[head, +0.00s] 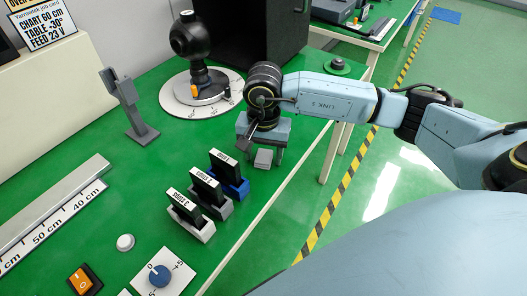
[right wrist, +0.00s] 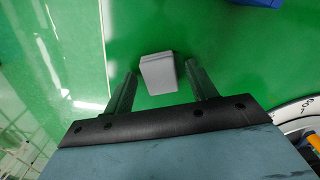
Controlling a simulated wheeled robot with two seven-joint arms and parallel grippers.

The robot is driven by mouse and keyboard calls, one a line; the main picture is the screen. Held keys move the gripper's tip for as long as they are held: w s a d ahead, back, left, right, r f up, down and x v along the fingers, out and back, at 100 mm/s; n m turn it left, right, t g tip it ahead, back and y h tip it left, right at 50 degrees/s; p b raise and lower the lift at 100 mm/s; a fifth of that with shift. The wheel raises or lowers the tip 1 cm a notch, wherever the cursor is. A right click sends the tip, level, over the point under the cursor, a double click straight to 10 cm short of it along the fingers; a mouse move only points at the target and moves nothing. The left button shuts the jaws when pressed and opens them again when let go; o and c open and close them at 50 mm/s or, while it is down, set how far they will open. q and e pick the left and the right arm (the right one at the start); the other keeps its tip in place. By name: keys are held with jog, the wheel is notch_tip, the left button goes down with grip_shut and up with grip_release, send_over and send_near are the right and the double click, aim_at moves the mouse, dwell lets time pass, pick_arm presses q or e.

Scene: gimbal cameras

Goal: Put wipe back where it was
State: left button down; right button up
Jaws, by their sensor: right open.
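A small light grey block (head: 263,158), which may be the wipe, sits on the green table near its right edge. It also shows in the right wrist view (right wrist: 157,75). My right gripper (head: 264,151) points down over it and is open. In the right wrist view the block appears between the two fingertips, with a gap on each side, so neither finger seems to touch it. How far the fingertips are above the table is hard to tell. My left gripper is not in view.
Labelled holders with black-topped pieces, blue (head: 232,187), grey (head: 212,207) and white (head: 190,229), stand in front of my right gripper. A black round-headed device on a round dial plate (head: 175,97) stands behind. A grey stand (head: 140,132), a ruler (head: 55,217) and knob controls (head: 160,275) lie left.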

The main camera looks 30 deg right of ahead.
aim_at(263, 156)
jog(key=shift+r, duration=0.2)
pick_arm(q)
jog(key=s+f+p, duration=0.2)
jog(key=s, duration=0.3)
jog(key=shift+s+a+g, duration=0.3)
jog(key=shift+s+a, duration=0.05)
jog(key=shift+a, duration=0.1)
pick_arm(e)
notch_tip(263, 156, up, 12)
jog(key=shift+f, duration=0.15)
